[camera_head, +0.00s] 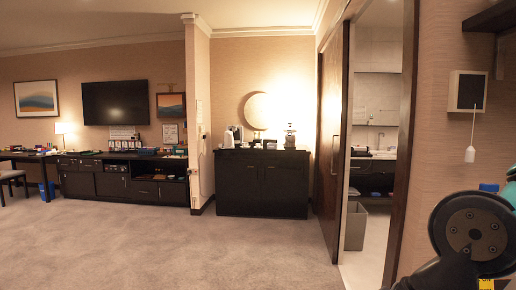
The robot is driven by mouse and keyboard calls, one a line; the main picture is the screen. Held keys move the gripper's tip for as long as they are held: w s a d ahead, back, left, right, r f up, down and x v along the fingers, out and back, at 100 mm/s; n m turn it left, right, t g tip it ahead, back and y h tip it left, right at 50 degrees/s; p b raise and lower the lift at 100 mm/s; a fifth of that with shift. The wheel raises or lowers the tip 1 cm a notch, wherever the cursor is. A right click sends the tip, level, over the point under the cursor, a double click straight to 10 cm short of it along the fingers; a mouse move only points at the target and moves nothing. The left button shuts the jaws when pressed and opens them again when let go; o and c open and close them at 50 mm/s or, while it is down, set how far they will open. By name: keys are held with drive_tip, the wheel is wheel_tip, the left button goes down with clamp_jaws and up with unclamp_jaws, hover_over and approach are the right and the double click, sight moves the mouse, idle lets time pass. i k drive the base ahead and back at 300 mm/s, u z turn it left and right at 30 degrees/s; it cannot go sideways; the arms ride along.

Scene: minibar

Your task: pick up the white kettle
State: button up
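A small white item (228,139), which looks like the white kettle, stands upright at the left end of the dark cabinet's top (262,151). It is far off and too small for me to make out a handle or spout. Another pale item is close beside it on the right, and I cannot tell whether they touch. My gripper is not in view. Only a dark, round joint of my arm shows at the lower right, far from the cabinet.
Carpeted floor (200,247) lies clear up to the cabinet. A silvery appliance (290,137) stands at the cabinet top's right end. A long dark sideboard (110,184) with small items is at left. An open bathroom doorway with a grey bin (356,226) is right of the cabinet.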

sight(228, 139)
drive_tip(key=u, duration=0.2)
drive_tip(key=i, duration=0.8)
drive_tip(key=u, duration=0.7)
drive_tip(key=i, duration=2.55)
drive_tip(key=u, duration=0.55)
drive_tip(key=i, duration=5)
drive_tip(key=z, duration=0.6)
drive_tip(key=i, duration=1.7)
drive_tip(key=z, duration=1.7)
drive_tip(key=i, duration=1.45)
drive_tip(key=z, duration=1)
drive_tip(key=i, duration=0.3)
drive_tip(key=u, duration=0.05)
